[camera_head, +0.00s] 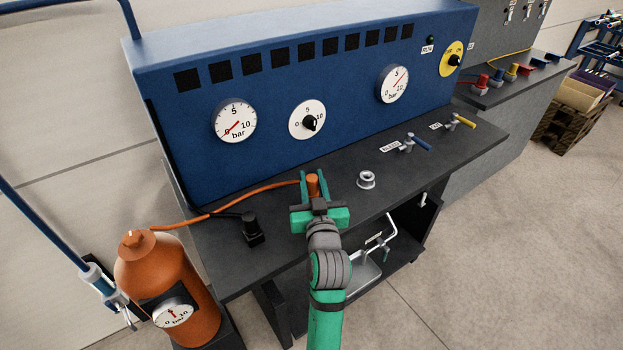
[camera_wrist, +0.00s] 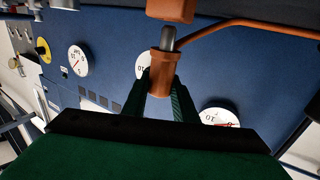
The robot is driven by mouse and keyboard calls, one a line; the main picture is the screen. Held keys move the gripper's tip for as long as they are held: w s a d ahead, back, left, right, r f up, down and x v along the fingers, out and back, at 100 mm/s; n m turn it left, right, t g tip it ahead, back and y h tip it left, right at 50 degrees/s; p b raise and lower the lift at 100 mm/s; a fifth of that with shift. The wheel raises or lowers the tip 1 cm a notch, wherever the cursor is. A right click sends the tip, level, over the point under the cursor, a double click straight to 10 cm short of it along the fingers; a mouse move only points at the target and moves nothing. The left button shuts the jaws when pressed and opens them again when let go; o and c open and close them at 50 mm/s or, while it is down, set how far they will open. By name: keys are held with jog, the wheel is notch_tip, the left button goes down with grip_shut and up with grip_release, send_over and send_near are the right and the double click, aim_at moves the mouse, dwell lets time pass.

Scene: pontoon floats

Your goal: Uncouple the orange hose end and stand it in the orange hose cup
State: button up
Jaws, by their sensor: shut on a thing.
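My gripper (camera_head: 315,186) is shut on the orange hose end (camera_head: 313,185) above the dark bench top. The hose end is upright, and the orange hose (camera_head: 240,198) runs from it leftward. In the wrist view my fingers grip the orange hose end (camera_wrist: 162,72), and its grey metal stem (camera_wrist: 168,39) points at an orange block (camera_wrist: 170,9), probably the orange hose cup. The block is hidden behind my gripper in the head view. A silver fitting (camera_head: 366,180) stands bare to the right.
A black hose end in a black holder (camera_head: 252,230) stands left of my gripper. The blue gauge panel (camera_head: 300,80) rises behind. Blue-handled (camera_head: 415,143) and yellow-handled (camera_head: 460,120) valves are at right. An orange cylinder (camera_head: 165,285) stands front left.

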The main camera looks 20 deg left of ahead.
aim_at(313, 194)
jog(key=shift+f, duration=0.9)
jog(key=shift+d+f, duration=0.1)
jog(key=shift+f, duration=0.2)
jog(key=shift+f, duration=0.4)
jog(key=o, duration=1.2)
jog(key=v, duration=1)
jog(key=shift+s+d, duration=0.15)
jog(key=shift+s, duration=0.2)
jog(key=shift+w, duration=0.1)
